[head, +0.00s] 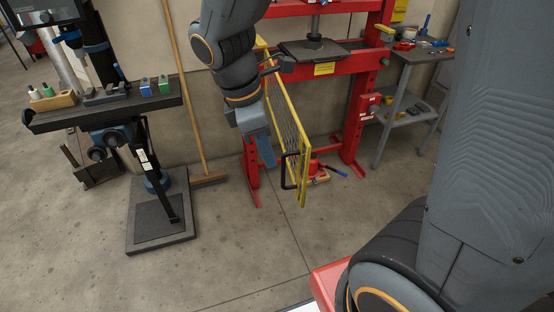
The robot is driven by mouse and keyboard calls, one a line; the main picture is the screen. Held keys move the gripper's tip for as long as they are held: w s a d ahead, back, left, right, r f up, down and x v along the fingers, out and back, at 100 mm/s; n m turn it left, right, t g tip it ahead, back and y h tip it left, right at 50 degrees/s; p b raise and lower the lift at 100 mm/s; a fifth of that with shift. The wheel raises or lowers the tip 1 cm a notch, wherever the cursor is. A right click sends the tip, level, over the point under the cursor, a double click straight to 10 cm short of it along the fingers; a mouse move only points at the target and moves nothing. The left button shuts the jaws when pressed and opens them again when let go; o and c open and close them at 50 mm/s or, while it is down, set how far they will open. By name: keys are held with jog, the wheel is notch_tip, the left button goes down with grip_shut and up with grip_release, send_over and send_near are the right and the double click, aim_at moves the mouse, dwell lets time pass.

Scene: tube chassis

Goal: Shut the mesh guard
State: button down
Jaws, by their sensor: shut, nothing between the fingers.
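The mesh guard (301,185) has a yellow frame with dark mesh. It stands open, swung out from the left side of the red press (355,115) toward me. A black handle (284,172) is on its left face near the free edge. My gripper (268,163) is shut and empty, just left of the guard and a little left of the handle. I cannot tell whether it touches the guard.
A drill press with a dark table (105,107) stands at the left. A broom (209,180) leans on the wall. A grey cart (398,118) is right of the press. A red bottle jack (313,167) sits on the floor behind the guard. The floor in front is clear.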

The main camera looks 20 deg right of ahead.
jog(key=d+f+p, duration=0.1)
jog(key=d+f, duration=0.5)
jog(key=f, duration=0.2)
jog(key=shift+s+d+f, duration=0.15)
jog(key=shift+s+f, duration=0.05)
jog(key=shift+s, duration=0.25)
